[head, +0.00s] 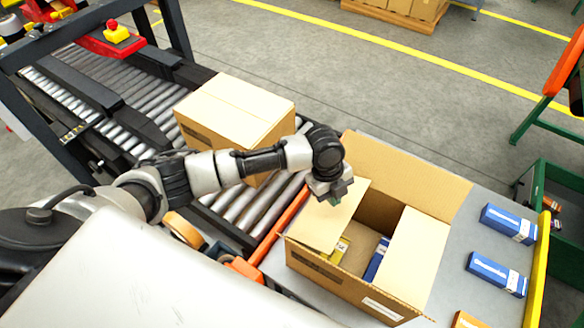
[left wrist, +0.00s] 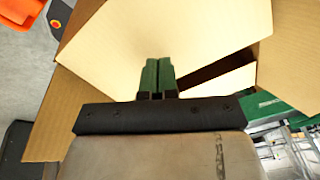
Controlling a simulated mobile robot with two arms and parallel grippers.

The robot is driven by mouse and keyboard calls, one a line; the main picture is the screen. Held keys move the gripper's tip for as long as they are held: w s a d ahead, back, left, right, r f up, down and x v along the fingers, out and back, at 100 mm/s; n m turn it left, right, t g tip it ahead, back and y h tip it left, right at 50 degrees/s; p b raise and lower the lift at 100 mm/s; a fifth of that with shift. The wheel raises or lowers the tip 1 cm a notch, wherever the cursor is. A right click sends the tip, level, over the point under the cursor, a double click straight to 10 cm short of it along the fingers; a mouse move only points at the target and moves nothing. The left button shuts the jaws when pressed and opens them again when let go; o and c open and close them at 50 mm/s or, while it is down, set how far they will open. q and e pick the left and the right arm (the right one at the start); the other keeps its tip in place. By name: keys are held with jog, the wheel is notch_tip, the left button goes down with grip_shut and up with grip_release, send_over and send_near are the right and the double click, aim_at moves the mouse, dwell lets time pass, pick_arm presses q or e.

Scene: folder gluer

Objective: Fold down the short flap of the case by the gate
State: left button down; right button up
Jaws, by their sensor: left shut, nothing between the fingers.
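The open case (head: 340,278) stands on the grey table beside the roller conveyor. Its left short flap (head: 325,225) slants inward over part of the opening. Its right short flap (head: 415,255) also leans over the opening. The far long flap (head: 420,178) spreads outward. A yellow box (head: 341,249) and a blue box (head: 377,260) show inside. My left gripper (head: 335,198) is shut and empty at the upper part of the left short flap; contact cannot be told. In the left wrist view its green fingertips (left wrist: 157,65) lie together before a cardboard panel (left wrist: 165,35). My right gripper is not in view.
A closed case (head: 235,110) sits on the conveyor (head: 260,205), behind my left forearm. An orange bar (head: 292,222) runs between conveyor and table. Blue boxes (head: 508,223) lie on the table (head: 455,265) at right, inside a yellow edge (head: 538,265).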

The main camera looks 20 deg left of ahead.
aim_at(340, 210)
pick_arm(q)
jog(key=shift+d+f, duration=0.35)
jog(key=shift+d, duration=0.1)
jog(key=shift+s+d+f+b, duration=0.1)
jog(key=shift+d+f+b, duration=0.35)
jog(key=shift+f, duration=0.2)
jog(key=shift+d+f, duration=0.2)
jog(key=shift+f, duration=0.05)
jog(key=shift+r, duration=0.1)
jog(key=d+p+v, duration=0.2)
jog(key=p+v, duration=0.6)
jog(key=shift+r, duration=0.55)
jog(key=shift+a, duration=0.1)
